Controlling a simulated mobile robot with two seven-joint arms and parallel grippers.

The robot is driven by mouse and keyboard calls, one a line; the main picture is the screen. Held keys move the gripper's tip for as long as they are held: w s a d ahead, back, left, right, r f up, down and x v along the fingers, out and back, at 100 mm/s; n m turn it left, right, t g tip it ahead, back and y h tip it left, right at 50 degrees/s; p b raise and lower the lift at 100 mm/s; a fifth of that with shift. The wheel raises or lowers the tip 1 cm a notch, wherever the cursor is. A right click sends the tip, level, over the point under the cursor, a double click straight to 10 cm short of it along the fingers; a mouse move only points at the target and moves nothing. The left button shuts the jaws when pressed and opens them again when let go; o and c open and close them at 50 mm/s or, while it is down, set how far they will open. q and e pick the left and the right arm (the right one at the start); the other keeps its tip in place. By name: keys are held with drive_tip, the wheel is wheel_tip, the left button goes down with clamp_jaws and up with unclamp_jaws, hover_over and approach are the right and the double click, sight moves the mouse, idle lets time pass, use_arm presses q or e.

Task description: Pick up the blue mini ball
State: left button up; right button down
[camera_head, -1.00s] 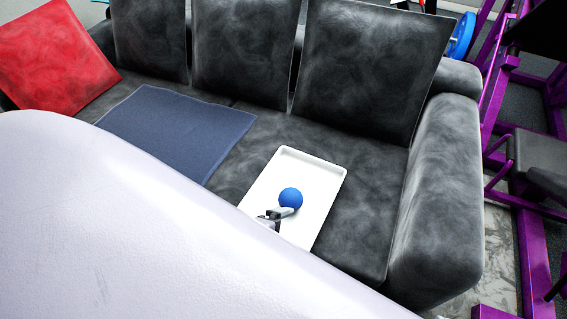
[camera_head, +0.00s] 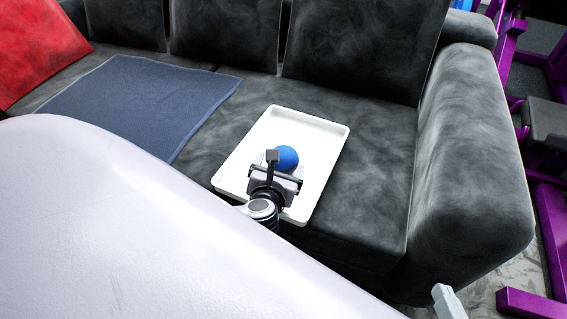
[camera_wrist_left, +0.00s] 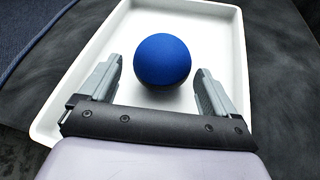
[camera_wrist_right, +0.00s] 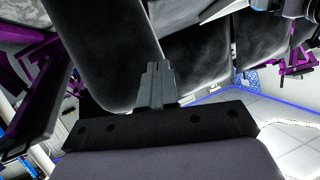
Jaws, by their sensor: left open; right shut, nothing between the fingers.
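The blue mini ball (camera_head: 287,158) rests in a white tray (camera_head: 334,140) on the sofa seat. My left gripper (camera_head: 282,160) is open over the tray, close to the ball on its near side. In the left wrist view the ball (camera_wrist_left: 162,58) lies between and slightly beyond the two spread fingertips of this gripper (camera_wrist_left: 158,68), with a gap on each side. My right gripper (camera_wrist_right: 155,72) is shut and empty. In the head view only its tip (camera_head: 447,300) shows at the bottom right, beside the sofa.
The dark sofa (camera_head: 385,170) has back cushions and a thick right armrest (camera_head: 465,180). A blue-grey cloth (camera_head: 125,100) lies left of the tray, and a red cushion (camera_head: 40,45) is at far left. Purple gym equipment (camera_head: 552,225) stands at the right.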

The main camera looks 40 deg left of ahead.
sight(284, 157)
use_arm(q)
drive_tip(key=shift+b+x, duration=0.4)
drive_tip(key=shift+x, duration=0.5)
drive_tip(key=b+x, duration=0.1)
drive_tip(key=x, duration=0.1)
drive_tip(key=b+x, duration=0.1)
drive_tip(key=x, duration=0.1)
drive_tip(key=shift+d+f+b, duration=0.15)
drive_tip(key=shift+f+b, duration=0.2)
drive_tip(key=shift+w, duration=0.3)
use_arm(e)
drive_tip(key=shift+w+a+f+t+y, duration=0.15)
drive_tip(key=shift+a+f+t+y, duration=0.15)
drive_tip(key=shift+a+y, duration=0.15)
use_arm(q)
drive_tip(key=c, duration=0.7)
